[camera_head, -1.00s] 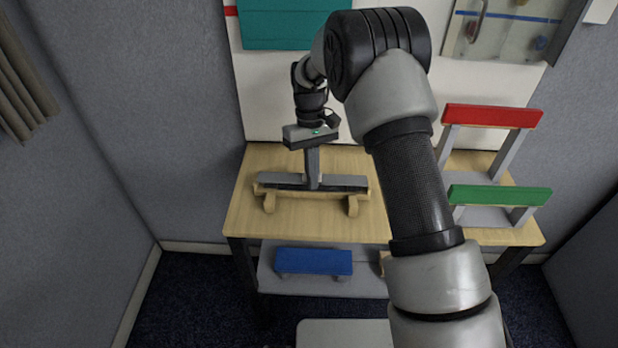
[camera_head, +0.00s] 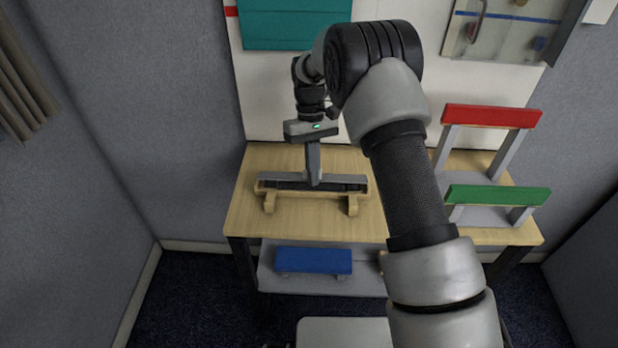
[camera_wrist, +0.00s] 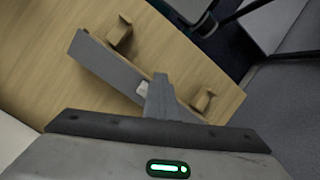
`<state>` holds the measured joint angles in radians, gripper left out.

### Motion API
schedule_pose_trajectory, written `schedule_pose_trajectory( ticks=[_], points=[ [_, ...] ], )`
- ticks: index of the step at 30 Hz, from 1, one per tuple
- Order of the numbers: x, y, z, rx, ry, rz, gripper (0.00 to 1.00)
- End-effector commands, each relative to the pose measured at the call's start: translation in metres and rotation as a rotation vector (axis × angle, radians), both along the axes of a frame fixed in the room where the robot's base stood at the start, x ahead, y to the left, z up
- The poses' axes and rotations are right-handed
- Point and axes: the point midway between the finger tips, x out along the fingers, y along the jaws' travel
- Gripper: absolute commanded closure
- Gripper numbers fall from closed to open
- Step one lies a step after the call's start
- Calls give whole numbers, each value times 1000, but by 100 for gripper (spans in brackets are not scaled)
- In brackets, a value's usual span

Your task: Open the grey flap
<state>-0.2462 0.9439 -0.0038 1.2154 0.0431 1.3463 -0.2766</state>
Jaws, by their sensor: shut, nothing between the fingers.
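The grey flap (camera_head: 282,177) is a long narrow strip on a low wooden stand (camera_head: 335,196) on the table. It is tilted up at the back, and a dark slot shows along the stand in front of it. In the wrist view the flap (camera_wrist: 110,68) runs diagonally beside the stand's wooden feet. My gripper (camera_head: 315,183) points down at the middle of the flap, shut and empty. In the wrist view its fingertips (camera_wrist: 160,80) overlap the flap's middle and hide part of it. I cannot tell whether they touch it.
The wooden table (camera_head: 245,215) is clear to the left and in front of the stand. A red-topped rack (camera_head: 490,116) and a green-topped rack (camera_head: 498,195) stand at the right. A blue block (camera_head: 313,261) sits on the lower shelf. A white board (camera_head: 270,100) stands behind.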

Motion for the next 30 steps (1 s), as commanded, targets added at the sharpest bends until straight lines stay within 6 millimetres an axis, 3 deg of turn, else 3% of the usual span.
schedule_pose_trajectory(
  ticks=[1,30],
  points=[
    [100,-7,-12,39,-377,-17,100],
    [70,-5,27,39,-371,-15,100]
  ],
)
